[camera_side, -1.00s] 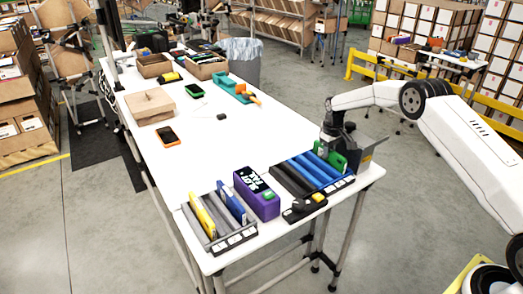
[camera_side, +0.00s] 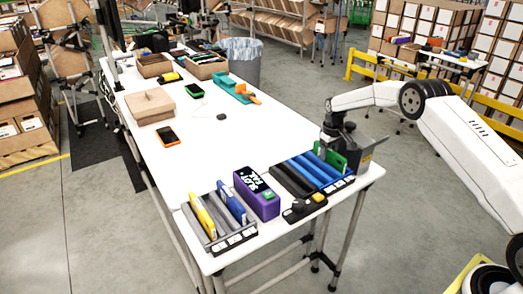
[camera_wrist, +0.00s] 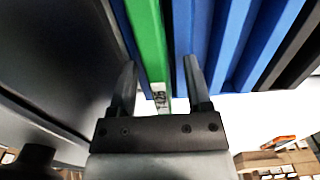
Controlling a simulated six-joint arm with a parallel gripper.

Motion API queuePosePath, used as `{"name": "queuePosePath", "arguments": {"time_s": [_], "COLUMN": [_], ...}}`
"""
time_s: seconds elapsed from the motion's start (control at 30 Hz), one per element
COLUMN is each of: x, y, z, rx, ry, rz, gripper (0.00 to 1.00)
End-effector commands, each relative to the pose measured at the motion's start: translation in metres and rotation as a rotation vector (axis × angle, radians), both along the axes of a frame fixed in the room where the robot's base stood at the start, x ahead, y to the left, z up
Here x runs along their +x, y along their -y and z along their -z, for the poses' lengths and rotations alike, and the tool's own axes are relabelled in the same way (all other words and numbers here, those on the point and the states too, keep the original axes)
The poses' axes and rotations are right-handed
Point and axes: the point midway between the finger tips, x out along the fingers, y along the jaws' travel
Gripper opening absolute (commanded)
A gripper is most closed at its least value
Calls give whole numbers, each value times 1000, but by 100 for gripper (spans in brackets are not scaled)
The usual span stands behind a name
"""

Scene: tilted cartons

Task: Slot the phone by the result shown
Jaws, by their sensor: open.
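A green phone (camera_side: 337,158) stands on edge at the right end of the blue slotted rack (camera_side: 318,172). My gripper (camera_wrist: 158,88) is open, with the green phone (camera_wrist: 147,45) between its fingers in the wrist view. Whether either finger touches it I cannot tell. The blue rack's dividers (camera_wrist: 230,45) lie just right of the phone in that view. A purple tester (camera_side: 257,192) with a lit screen stands left of the racks; its text is too small to read surely. A grey rack (camera_side: 222,240) at front left holds a yellow phone (camera_side: 203,216) and a blue phone (camera_side: 232,203).
Black dividers (camera_side: 288,181) adjoin the blue ones. A black device with a knob (camera_side: 303,208) sits in front. An orange-edged phone (camera_side: 168,136), a green-edged phone (camera_side: 195,91) and a cardboard box (camera_side: 150,105) lie farther back.

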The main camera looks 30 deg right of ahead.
Motion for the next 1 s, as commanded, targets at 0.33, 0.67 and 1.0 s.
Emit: {"name": "queuePosePath", "arguments": {"time_s": [0.33,0.67,1.0], "x": [0,0,0], "y": [0,0,0], "z": [-23,-65,-79], "rx": [-1,-1,0], "ry": [2,3,1], "rz": [0,0,0], "gripper": [63,63,63]}}
